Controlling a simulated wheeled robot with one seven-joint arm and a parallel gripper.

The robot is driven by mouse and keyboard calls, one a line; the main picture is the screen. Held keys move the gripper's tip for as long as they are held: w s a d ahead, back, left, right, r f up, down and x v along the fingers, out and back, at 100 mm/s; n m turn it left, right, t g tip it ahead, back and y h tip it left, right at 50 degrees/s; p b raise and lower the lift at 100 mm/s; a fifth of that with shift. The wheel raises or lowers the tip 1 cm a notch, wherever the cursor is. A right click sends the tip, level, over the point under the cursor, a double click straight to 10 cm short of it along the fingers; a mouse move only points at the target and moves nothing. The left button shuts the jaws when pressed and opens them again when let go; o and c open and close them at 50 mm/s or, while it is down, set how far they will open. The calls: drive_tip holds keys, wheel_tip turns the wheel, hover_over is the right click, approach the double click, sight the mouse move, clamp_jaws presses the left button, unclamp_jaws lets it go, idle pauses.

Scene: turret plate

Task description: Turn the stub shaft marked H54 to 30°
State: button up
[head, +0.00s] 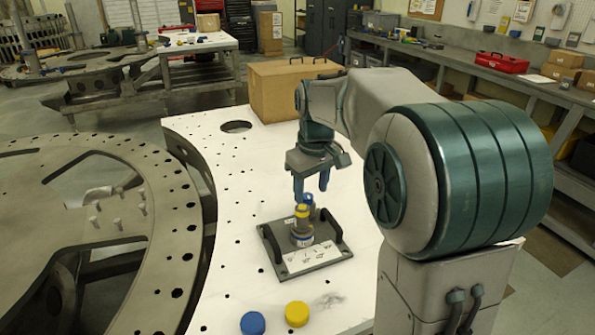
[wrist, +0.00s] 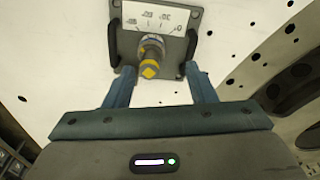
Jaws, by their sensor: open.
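A stub shaft (head: 302,228) stands upright on a dark grey base plate (head: 284,268), with a yellow top and a blue-and-white collar. In the wrist view the shaft (wrist: 150,60) shows its yellow end with a dark mark, in front of a white scale label (wrist: 160,18) on the plate (wrist: 190,22). The label's figures are upside down; I cannot read H54 or the shaft's angle. My gripper (head: 311,188) points down just above the shaft, open. In the wrist view its fingers (wrist: 160,88) are spread either side of the shaft, apart from it.
Two black handles (head: 332,225) flank the shaft on the plate. A blue cap (head: 253,323) and a yellow cap (head: 297,314) lie in front on the white perforated table (head: 215,285). A cardboard box (head: 285,95) stands behind. A large grey ring (head: 180,215) is on the left.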

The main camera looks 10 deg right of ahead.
drive_tip(key=n+g, duration=0.1)
drive_tip(key=n, duration=0.1)
hover_over(302, 207)
wheel_tip(302, 207, down, 3)
drive_tip(key=shift+w+f, duration=0.1)
wheel_tip(302, 207, down, 5)
drive_tip(key=b, duration=0.4)
drive_tip(key=shift+f+b, duration=1.2)
drive_tip(key=shift+f, duration=0.7)
drive_tip(key=c, duration=0.7)
drive_tip(key=m+p, duration=0.1)
drive_tip(key=m, duration=0.4)
drive_tip(key=shift+m+p, duration=0.3)
drive_tip(key=m+p, duration=0.1)
drive_tip(key=m, duration=0.5)
